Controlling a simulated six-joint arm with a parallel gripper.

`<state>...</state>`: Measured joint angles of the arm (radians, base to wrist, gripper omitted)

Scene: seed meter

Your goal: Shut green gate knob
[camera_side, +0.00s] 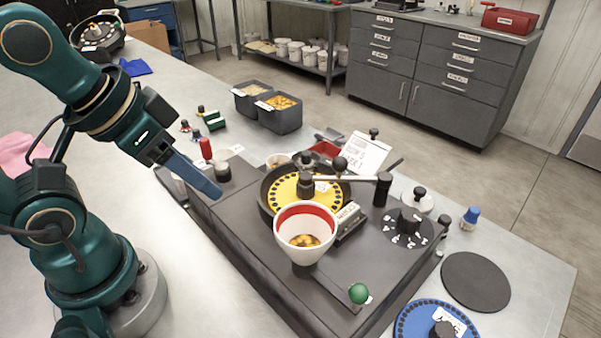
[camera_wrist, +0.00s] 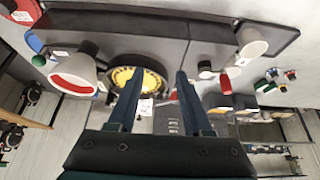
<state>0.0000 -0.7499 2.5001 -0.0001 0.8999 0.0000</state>
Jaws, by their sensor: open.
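The green gate knob (camera_side: 358,293) is a round green ball on the near end of the dark seed meter body (camera_side: 240,240), in front of the white hopper (camera_side: 305,228) with a red inside. A small green shape at the left of the wrist view (camera_wrist: 35,42) looks like the same knob. My gripper (camera_side: 213,190) is above the far left part of the meter body, well away from the knob. Its two blue fingers (camera_wrist: 156,85) are apart with nothing between them. Whether the gate under the hopper is open cannot be seen.
A yellow seed plate (camera_side: 295,190) and a crank arm with black knobs (camera_side: 340,164) lie behind the hopper. A red-handled tool (camera_side: 206,150) stands near my gripper. A blue plate (camera_side: 435,320) and a black disc (camera_side: 475,281) lie at the right.

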